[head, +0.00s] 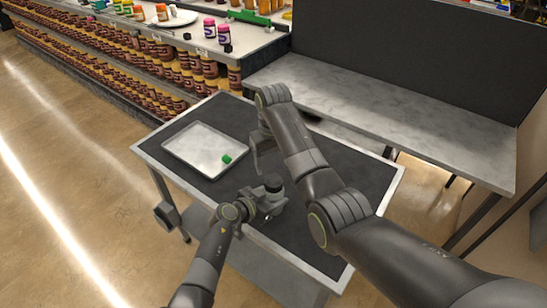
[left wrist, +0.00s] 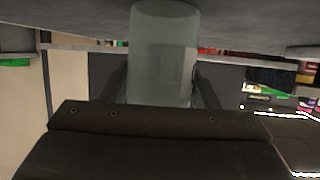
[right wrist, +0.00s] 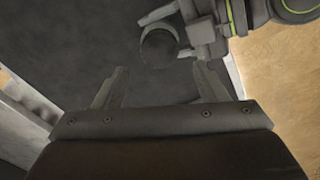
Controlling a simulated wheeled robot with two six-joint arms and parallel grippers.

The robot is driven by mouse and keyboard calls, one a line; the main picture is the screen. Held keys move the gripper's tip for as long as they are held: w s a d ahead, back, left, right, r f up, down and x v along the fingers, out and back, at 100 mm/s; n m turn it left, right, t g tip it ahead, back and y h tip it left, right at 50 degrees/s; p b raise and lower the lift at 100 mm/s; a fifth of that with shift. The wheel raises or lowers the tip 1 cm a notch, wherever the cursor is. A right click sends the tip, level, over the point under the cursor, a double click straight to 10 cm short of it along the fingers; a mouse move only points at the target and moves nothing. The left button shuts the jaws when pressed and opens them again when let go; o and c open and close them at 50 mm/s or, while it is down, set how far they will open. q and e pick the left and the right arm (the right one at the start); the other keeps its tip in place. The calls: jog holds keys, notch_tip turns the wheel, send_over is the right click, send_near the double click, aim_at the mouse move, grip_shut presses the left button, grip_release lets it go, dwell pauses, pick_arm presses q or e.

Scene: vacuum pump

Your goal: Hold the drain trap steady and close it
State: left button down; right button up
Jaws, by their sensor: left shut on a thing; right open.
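The drain trap is a pale, translucent cylinder (left wrist: 165,55) in the left wrist view, standing between the fingers of my left gripper. My left gripper (head: 264,203) is shut on it above the dark table mat. In the head view, the trap's dark round top (head: 272,182) shows above the gripper. The right wrist view also shows that dark round top (right wrist: 158,47); I cannot tell whether it is a lid or an opening. My right gripper (head: 257,153) is open and empty, behind and above the trap. Its fingers (right wrist: 158,80) point toward the dark top, apart from it.
A shallow metal tray (head: 190,150) lies on the left of the table, with a small green piece (head: 227,159) near its right end. The dark mat (head: 355,170) is bare at the right. A grey bench (head: 400,125) with a dark panel stands behind. Shelves of jars stand back left.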

aim_at(274, 180)
jog(key=n, duration=0.5)
jog(key=shift+r, duration=0.2)
jog(key=n, duration=0.4)
jog(key=shift+r+n, duration=0.15)
jog(key=shift+n, duration=0.25)
jog(key=n, duration=0.4)
jog(key=shift+r+n, duration=0.15)
jog(key=shift+n, duration=0.25)
jog(key=n, duration=0.4)
jog(key=shift+r+n, duration=0.1)
jog(key=shift+n, duration=0.2)
jog(key=shift+f, duration=4)
jog(key=shift+c, duration=0.4)
